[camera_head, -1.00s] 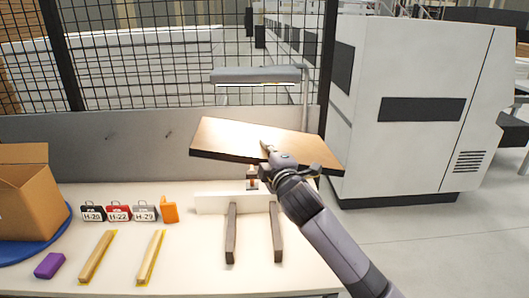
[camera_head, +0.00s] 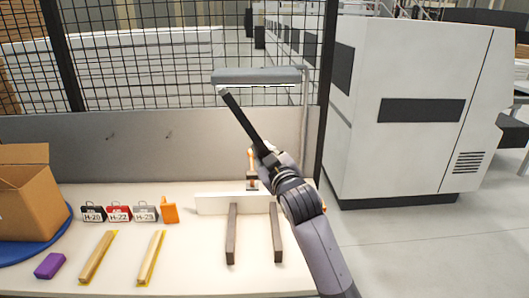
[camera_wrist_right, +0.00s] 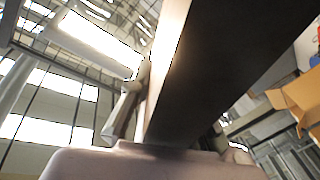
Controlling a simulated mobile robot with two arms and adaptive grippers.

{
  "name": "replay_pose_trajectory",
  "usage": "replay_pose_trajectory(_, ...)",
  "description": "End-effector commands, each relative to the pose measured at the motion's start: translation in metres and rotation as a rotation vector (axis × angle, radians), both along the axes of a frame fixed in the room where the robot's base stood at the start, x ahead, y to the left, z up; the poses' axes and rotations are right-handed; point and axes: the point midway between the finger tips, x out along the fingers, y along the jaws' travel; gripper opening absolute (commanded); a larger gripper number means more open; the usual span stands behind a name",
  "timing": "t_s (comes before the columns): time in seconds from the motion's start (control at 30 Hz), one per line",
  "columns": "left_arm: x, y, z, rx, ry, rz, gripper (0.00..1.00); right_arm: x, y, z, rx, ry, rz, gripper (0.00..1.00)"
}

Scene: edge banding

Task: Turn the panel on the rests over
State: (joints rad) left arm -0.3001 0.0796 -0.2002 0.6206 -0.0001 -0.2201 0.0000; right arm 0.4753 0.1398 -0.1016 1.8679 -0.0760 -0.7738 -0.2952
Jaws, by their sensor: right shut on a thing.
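The panel (camera_head: 242,118) is in the air above the table, seen nearly edge-on as a dark, steeply tilted strip in the head view. My right gripper (camera_head: 267,155) is shut on its lower end. In the right wrist view the panel (camera_wrist_right: 220,65) runs up from between the fingers, with a dark side and a narrow light strip at its left. The two dark rests, left (camera_head: 231,233) and right (camera_head: 277,232), lie bare on the table below, apart from the panel. My left gripper is not in view.
A white fence (camera_head: 222,203) stands behind the rests. Labelled cases (camera_head: 118,212), an orange object (camera_head: 169,210), two wooden strips (camera_head: 97,257), a purple block (camera_head: 49,265) and a cardboard box (camera_head: 25,200) are to the left. A lamp (camera_head: 256,76) hangs close behind the panel's upper end.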

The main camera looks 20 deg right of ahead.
Motion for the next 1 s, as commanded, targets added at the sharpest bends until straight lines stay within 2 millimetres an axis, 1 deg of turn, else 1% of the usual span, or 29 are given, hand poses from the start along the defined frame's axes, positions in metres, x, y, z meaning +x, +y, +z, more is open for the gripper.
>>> replay_pose_trajectory(0.03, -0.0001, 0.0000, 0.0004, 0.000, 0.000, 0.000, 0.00, -0.0006, -0.0005, 0.0066, 0.003, -0.015, 0.000, 0.00)
replay_pose_trajectory(0.27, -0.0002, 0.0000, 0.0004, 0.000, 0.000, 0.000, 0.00, -0.0007, -0.0003, 0.0065, 0.022, -0.016, -0.001, 0.00)
replay_pose_trajectory(0.37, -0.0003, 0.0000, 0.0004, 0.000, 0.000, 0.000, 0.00, -0.0007, 0.0004, 0.0063, 0.131, -0.018, 0.000, 0.00)
replay_pose_trajectory(0.53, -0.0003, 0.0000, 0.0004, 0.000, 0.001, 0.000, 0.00, -0.0007, 0.0004, 0.0063, 0.396, -0.025, 0.000, 0.00)
replay_pose_trajectory(0.63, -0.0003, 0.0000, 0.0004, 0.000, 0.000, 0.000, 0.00, -0.0007, 0.0000, 0.0065, 0.497, -0.028, 0.002, 0.00)
replay_pose_trajectory(0.73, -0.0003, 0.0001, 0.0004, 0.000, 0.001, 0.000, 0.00, -0.0006, -0.0008, 0.0064, 0.526, -0.028, 0.000, 0.00)
replay_pose_trajectory(0.93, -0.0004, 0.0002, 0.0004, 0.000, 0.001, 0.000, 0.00, -0.0006, -0.0012, 0.0063, 0.526, -0.029, -0.001, 0.00)
replay_pose_trajectory(1.0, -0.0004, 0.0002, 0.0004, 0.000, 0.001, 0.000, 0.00, -0.0005, -0.0010, 0.0062, 0.560, -0.029, -0.001, 0.00)
